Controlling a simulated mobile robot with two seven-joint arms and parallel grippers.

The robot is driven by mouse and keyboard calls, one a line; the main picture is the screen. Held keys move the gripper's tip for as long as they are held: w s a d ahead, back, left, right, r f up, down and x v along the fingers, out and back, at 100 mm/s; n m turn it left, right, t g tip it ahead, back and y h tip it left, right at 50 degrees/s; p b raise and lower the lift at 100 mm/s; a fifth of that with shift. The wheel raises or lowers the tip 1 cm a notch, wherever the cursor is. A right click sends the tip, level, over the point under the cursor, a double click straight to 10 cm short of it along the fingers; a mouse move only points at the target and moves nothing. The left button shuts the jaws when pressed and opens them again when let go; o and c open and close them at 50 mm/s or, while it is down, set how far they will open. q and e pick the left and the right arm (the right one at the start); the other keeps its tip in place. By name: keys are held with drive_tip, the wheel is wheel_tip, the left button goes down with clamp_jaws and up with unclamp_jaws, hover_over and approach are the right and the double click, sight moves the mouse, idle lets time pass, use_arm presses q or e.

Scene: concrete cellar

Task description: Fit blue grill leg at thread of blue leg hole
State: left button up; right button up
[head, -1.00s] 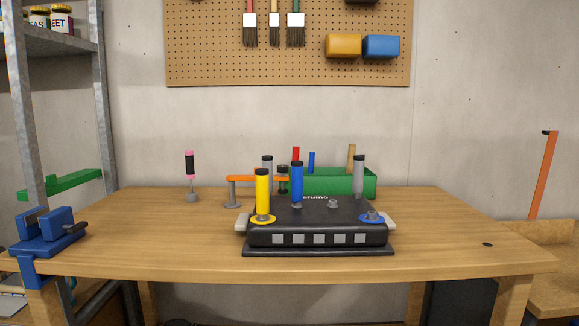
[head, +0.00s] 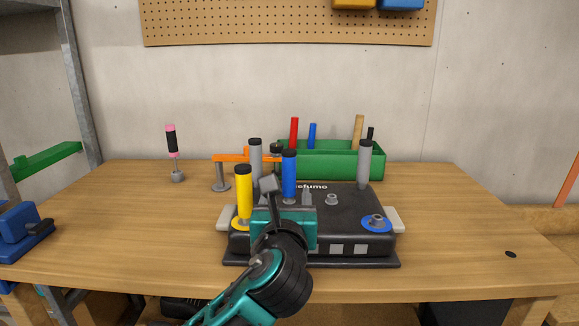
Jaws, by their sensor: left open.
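The black grill body (head: 345,205) lies on the workbench. The blue leg (head: 289,172) has a black top and stands upright near the grill's middle. The blue leg hole (head: 376,224) is a blue ring with a grey thread at the grill's front right corner; no leg is in it. My left gripper (head: 287,190) is open, with one fingertip on each side of the blue leg's lower part in the head view. I cannot tell whether it is around the leg or in front of it. My left arm hides part of the grill's front. My right gripper is not in view.
A yellow leg (head: 243,191) stands at the front left, close to my left gripper. Grey legs (head: 364,163) stand at the back corners. A green box (head: 330,168) with tools stands behind, beside an orange clamp (head: 232,157).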

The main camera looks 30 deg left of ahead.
sight(289, 177)
use_arm(q)
drive_tip(key=b+x, duration=0.1)
drive_tip(key=x, duration=0.6)
drive_tip(key=shift+w, duration=0.1)
drive_tip(key=shift+r+b+x, duration=0.2)
drive_tip(key=shift+x, duration=1.2)
drive_tip(key=shift+r+b+x, duration=0.2)
drive_tip(key=shift+r+x, duration=0.05)
drive_tip(key=shift+x, duration=1.1)
drive_tip(key=c, duration=1)
drive_tip(key=shift+c, duration=0.2)
